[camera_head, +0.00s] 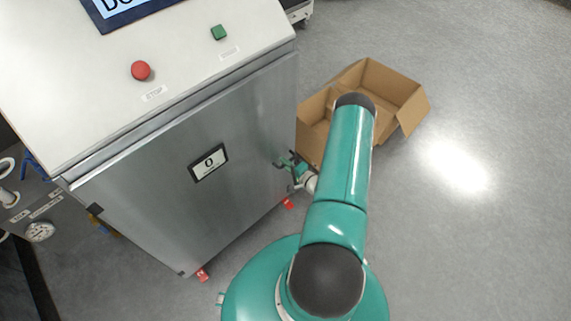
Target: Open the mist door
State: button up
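The metal front door (145,205) of the washer cabinet is on the left and centre of the head view.
The sloped panel above the door carries a red stop button (141,70), a green button (219,32) and a screen (118,10). An open cardboard box (395,90) stands on the floor behind my arm. A gauge (40,231) and pipes are at left. The floor at right is clear.

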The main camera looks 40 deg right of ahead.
jog(key=shift+w, duration=0.3)
jog(key=shift+c, duration=0.5)
grip_shut()
jog(key=shift+s, duration=0.15)
